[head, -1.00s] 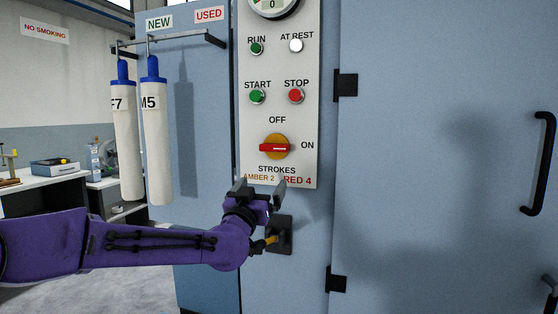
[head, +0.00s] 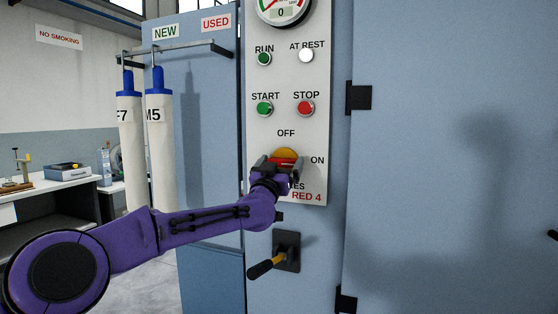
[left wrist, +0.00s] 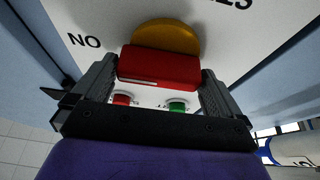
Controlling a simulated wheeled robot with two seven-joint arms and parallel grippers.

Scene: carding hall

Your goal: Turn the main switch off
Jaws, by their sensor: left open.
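The main switch is a red handle (head: 282,162) on a yellow disc (head: 286,153), low on the white control panel (head: 258,138). OFF is printed above it and ON to its right. In the left wrist view, turned upside down, the red handle (left wrist: 158,68) lies crosswise, its white mark toward ON, with the yellow disc (left wrist: 165,35) behind. My left gripper (head: 281,165) is open at the switch, one finger near each end of the handle. I cannot tell if the fingers touch it. The gripper hides the disc's lower part. My right gripper is not in view.
Green START (head: 264,108) and red STOP (head: 306,108) buttons sit above the switch. A lever with a black grip (head: 260,269) juts out below the panel. White cylinders (head: 160,140) hang from a bracket at left. Black hinges (head: 359,97) stand right of the panel.

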